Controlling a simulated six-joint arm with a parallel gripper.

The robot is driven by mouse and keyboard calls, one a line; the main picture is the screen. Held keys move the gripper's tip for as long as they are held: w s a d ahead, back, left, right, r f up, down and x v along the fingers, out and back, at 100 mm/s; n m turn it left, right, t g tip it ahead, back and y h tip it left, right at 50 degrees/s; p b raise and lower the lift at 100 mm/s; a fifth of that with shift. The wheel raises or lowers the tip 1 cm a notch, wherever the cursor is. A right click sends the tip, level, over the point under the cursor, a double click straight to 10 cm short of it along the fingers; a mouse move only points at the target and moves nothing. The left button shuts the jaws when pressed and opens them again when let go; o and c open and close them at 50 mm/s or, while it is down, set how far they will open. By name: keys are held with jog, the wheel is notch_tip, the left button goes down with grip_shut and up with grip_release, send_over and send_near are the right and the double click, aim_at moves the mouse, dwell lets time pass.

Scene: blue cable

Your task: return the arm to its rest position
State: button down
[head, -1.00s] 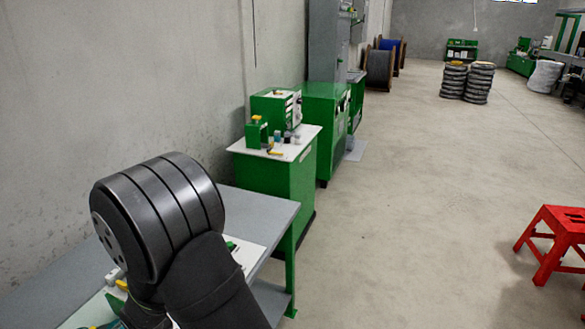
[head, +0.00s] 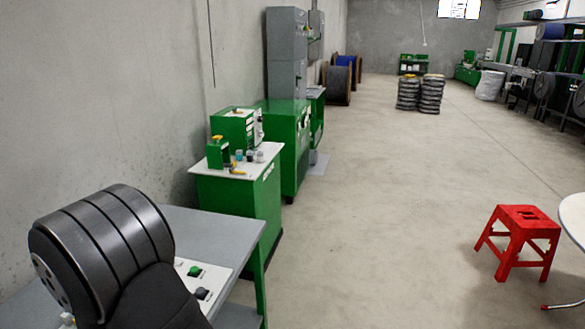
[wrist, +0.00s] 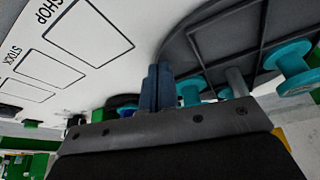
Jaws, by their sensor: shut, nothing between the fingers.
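My gripper (wrist: 158,90) shows in the wrist view, its two blue-grey fingers together with nothing between them. It is apart from the white printed board (wrist: 62,52) on the left and the dark grey tray (wrist: 215,50) on the right. In the head view only a thick dark joint of my arm shows at the lower left, over the grey workbench. My fingers are outside that view. I cannot make out a blue cable in either view.
A red stool (head: 518,240) and a white table (head: 574,215) stand at the right. The floor between is clear.

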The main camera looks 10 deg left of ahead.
jog(key=w+d+v, duration=0.1)
jog(key=v, duration=0.9)
jog(key=x, duration=0.6)
jog(key=s+x, duration=0.1)
jog(key=x, duration=0.2)
jog(key=shift+w+f, duration=0.1)
jog(key=shift+f, duration=0.4)
jog(key=a, duration=0.4)
jog(key=shift+a, duration=0.1)
jog(key=s+d, duration=0.1)
jog(key=d, duration=0.1)
jog(key=s+d, duration=0.1)
jog(key=d, duration=0.1)
jog(key=s+d+r, duration=0.1)
jog(key=d, duration=0.1)
notch_tip(320, 180, up, 9)
jog(key=n+h, duration=0.1)
jog(key=n, duration=0.3)
jog(key=shift+s, duration=0.35)
